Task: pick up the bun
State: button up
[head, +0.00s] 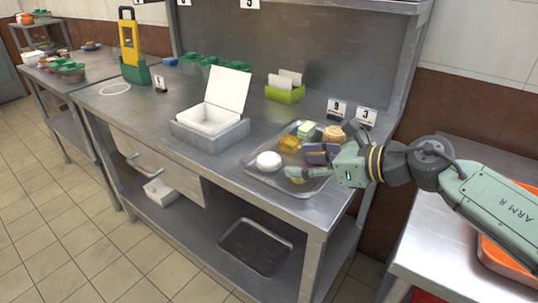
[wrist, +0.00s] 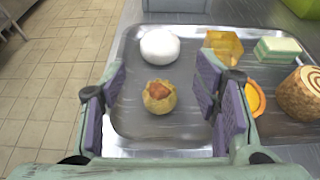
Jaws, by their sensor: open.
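A smooth white round bun (head: 268,161) sits near the front left of a metal tray (head: 316,189) on the steel counter. In the wrist view the bun (wrist: 160,46) lies at the tray's far left, beyond my fingers. My gripper (head: 306,164) is low over the tray, to the right of the bun in the head view. In the wrist view my gripper (wrist: 161,92) is open, its purple pads apart and nothing held. A small golden, open-topped dumpling-like piece (wrist: 159,97) shows between the pads. The bun is apart from the fingers and fully visible.
The tray also holds a yellow hexagonal piece (wrist: 223,47), a green-and-white layered block (wrist: 277,50), a spiral roll (wrist: 301,93) and an orange-centred piece (wrist: 255,98) partly behind a finger. An open white box (head: 212,117) stands left of the tray. Number cards (head: 337,109) stand behind it.

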aim_at(276, 161)
jog(key=x, duration=0.3)
jog(key=shift+a, duration=0.25)
jog(key=p+x, duration=0.2)
jog(key=x, duration=0.3)
jog(key=shift+w+r, duration=0.15)
jog(key=shift+w, duration=0.05)
